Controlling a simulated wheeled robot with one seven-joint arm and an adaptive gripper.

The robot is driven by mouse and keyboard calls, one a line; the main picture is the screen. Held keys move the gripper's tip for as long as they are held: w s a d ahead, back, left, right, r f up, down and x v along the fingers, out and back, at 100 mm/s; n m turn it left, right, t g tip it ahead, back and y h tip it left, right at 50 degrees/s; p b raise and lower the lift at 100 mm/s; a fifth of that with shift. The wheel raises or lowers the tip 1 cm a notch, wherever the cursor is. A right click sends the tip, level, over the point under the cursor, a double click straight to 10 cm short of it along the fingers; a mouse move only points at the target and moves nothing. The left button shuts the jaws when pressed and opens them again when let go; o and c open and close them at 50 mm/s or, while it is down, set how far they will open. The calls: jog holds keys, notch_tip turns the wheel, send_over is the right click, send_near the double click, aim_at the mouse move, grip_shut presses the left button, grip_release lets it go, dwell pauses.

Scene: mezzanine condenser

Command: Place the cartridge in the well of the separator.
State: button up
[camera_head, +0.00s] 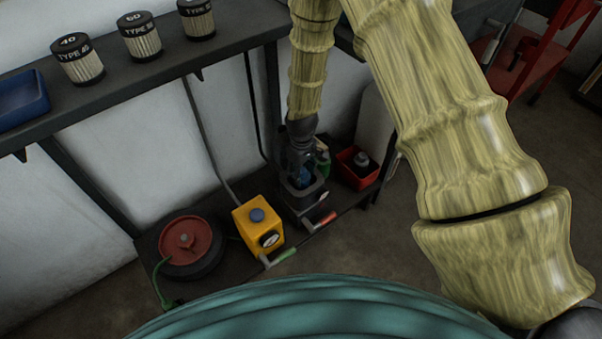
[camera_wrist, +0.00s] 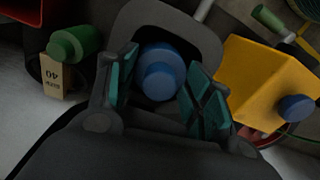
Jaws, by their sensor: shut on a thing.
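My gripper (camera_head: 302,165) reaches down to the low bench. In the wrist view its teal-padded fingers (camera_wrist: 160,88) are shut on a blue round piece (camera_wrist: 158,62) with a smaller blue knob. I cannot tell whether this piece is the cartridge. It also shows in the head view (camera_head: 304,179), inside or just above a dark grey open-topped housing (camera_head: 306,203), which looks like the separator. The housing's rim (camera_wrist: 205,30) surrounds the piece in the wrist view; its seating depth is hidden. Several black-topped pleated cartridges (camera_head: 140,37) stand on the upper shelf.
A yellow box (camera_head: 254,222) with a blue cap stands close left of the housing. A green bottle (camera_head: 322,160) and red bin (camera_head: 358,168) stand to its right. A red drum (camera_head: 188,242) lies far left. A tag marked 40 (camera_wrist: 54,80) shows beside the gripper.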

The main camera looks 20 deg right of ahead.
jog(key=shift+f, duration=0.1)
jog(key=o, duration=1.5)
jog(key=shift+c, duration=0.2)
notch_tip(320, 180, up, 12)
jog(key=p, duration=0.3)
jog(key=s+d+f+m, duration=0.1)
jog(key=s+f+m, duration=0.2)
jog(key=s+f, duration=1.1)
jog(key=s+d+f+m, duration=0.1)
jog(key=s+f, duration=0.1)
jog(key=s, duration=0.9)
jog(key=s+d+f+m, duration=0.1)
jog(key=s+f+m, duration=0.1)
jog(key=s, duration=0.9)
jog(key=shift+s, duration=0.2)
jog(key=shift+d, duration=0.1)
